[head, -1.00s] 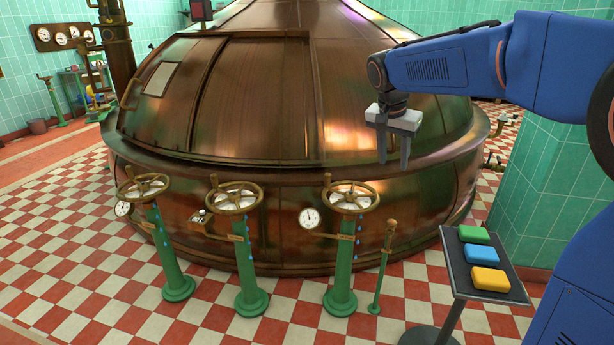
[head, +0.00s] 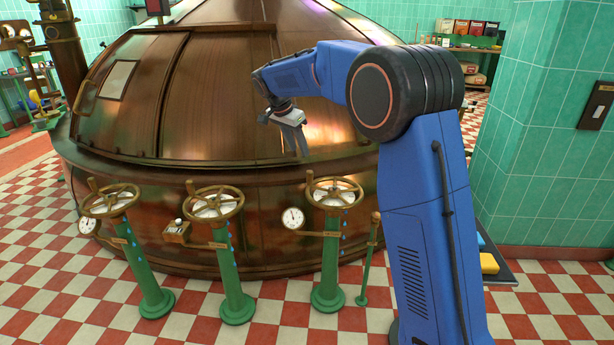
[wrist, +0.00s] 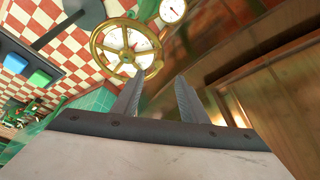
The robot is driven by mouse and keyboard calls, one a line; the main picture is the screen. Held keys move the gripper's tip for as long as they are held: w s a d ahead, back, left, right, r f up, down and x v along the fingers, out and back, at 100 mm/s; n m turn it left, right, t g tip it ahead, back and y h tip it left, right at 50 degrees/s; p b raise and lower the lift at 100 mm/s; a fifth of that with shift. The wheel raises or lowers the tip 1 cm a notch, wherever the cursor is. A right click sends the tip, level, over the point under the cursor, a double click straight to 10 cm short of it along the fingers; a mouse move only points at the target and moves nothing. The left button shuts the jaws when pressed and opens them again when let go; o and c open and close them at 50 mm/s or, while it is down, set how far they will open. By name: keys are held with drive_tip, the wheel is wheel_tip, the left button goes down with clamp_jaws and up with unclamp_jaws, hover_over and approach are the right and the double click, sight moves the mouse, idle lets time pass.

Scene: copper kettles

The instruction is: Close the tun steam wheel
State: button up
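Three brass handwheels with white dials stand on green posts in front of the copper kettle: a left wheel (head: 109,200), a middle wheel (head: 213,204) and a right wheel (head: 334,192). I cannot read which is the tun steam wheel. Blue drops show on the posts. My gripper (head: 297,148) is in front of the kettle, above and slightly left of the right wheel. In the wrist view, its two fingers (wrist: 160,77) are apart with nothing between them. A spoked wheel (wrist: 127,48) lies beyond the fingertips, not touching them; it appears to be the right one.
The copper kettle (head: 230,100) rises close behind the wheels. A round gauge (head: 292,218) sits left of the right wheel, and a thin green post (head: 366,270) stands right of it. My arm partly hides a stand with coloured blocks (head: 489,263). The checkered floor in front is clear.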

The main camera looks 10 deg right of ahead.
sight(309, 172)
drive_tip(key=x, duration=1.5)
drive_tip(key=shift+d, duration=0.2)
clamp_jaws()
